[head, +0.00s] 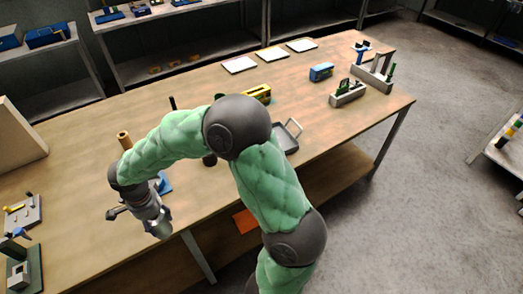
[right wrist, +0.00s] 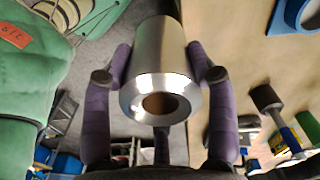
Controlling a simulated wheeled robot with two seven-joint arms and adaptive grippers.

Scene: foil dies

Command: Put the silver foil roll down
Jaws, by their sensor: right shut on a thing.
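The silver foil roll (right wrist: 160,55) is held between the purple fingers of my right gripper (right wrist: 158,70). Its round end with a brown core hole faces the wrist camera. In the head view my right gripper (head: 153,210) points down near the table's front edge, with the silver roll (head: 160,228) at its tip. The wrist view shows grey floor on one side of the roll and tabletop on the other. I see no contact between the roll and the table. My left gripper is in neither view.
The wooden table (head: 75,205) has free room left of my arm. A blue stand (head: 164,183) and a copper-coloured roll (head: 124,140) are close to the gripper. A grey tray (head: 287,143) lies right of my arm. Grey fixtures (head: 22,213) stand at the left edge.

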